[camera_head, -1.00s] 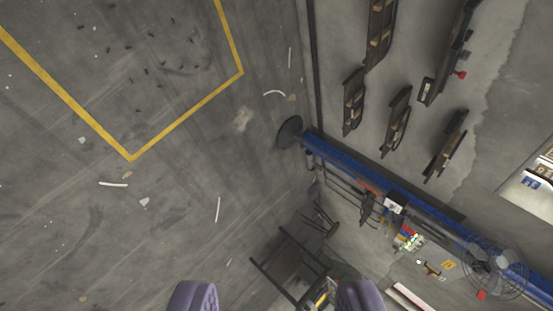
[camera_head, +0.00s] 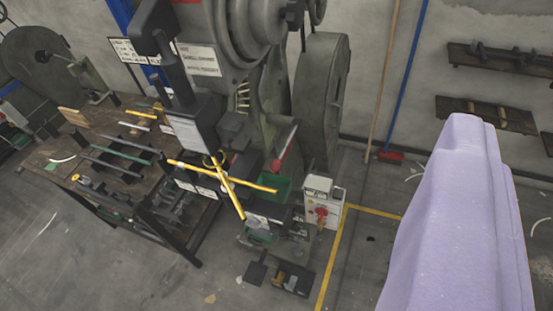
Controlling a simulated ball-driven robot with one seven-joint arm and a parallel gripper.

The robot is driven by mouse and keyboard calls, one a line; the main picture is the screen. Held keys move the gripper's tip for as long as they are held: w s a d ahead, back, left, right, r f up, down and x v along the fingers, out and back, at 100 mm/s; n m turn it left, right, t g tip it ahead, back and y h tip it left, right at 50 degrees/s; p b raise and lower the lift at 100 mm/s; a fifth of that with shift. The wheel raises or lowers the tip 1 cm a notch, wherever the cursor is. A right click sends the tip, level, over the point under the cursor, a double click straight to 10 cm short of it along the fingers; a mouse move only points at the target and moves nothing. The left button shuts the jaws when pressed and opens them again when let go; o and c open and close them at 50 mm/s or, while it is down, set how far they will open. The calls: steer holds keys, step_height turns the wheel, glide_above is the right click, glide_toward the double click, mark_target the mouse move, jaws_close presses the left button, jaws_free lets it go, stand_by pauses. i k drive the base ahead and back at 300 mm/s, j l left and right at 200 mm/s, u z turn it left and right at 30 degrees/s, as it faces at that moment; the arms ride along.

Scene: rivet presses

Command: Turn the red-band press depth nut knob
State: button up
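A large grey-green press (camera_head: 215,55) with dark flywheels stands at upper centre in the head camera view. A bit of red shows at its top edge, but I cannot tell whether it is a full band. Yellow crossed bars like a spoked handle (camera_head: 226,182) sit on its front. A red lever-like part (camera_head: 284,149) is right of them. I cannot pick out the depth nut knob for certain. One large lavender part of my gripper (camera_head: 455,215) fills the lower right, apart from the press in the picture; the other finger does not show.
A workbench (camera_head: 88,160) with bars and tools stands left of the press. Another machine (camera_head: 45,65) is at far left. A white control box with a red knob (camera_head: 320,212) stands right of the press, beside a yellow floor line (camera_head: 335,255). Wall shelves (camera_head: 500,60) are at upper right.

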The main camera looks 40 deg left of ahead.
mark_target(252, 222)
steer(key=u, duration=0.95)
